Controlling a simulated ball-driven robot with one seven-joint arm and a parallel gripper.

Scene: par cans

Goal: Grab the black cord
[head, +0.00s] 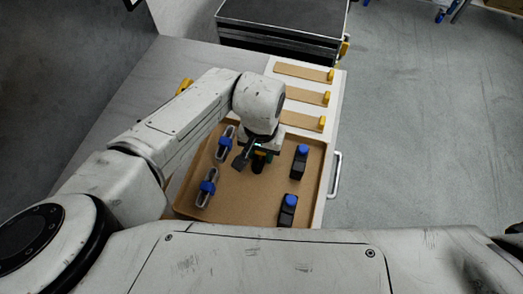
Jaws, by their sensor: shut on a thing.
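My gripper (254,159) reaches down over the brown tray (245,208), near its middle. It is shut on a small dark thing (258,166), with a bit of green and orange close by. This may be the black cord, but it is too small and too covered by the gripper to tell its shape. No other clear length of cord shows in the head view. My wrist hides part of the tray's far side.
Two grey pieces with blue middles, far (224,143) and near (208,187), lie at the tray's left. Two black blue-topped pieces, far (299,162) and near (288,211), stand at its right. Wooden strips with yellow ends (304,72) lie beyond. A dark cabinet (280,20) stands behind.

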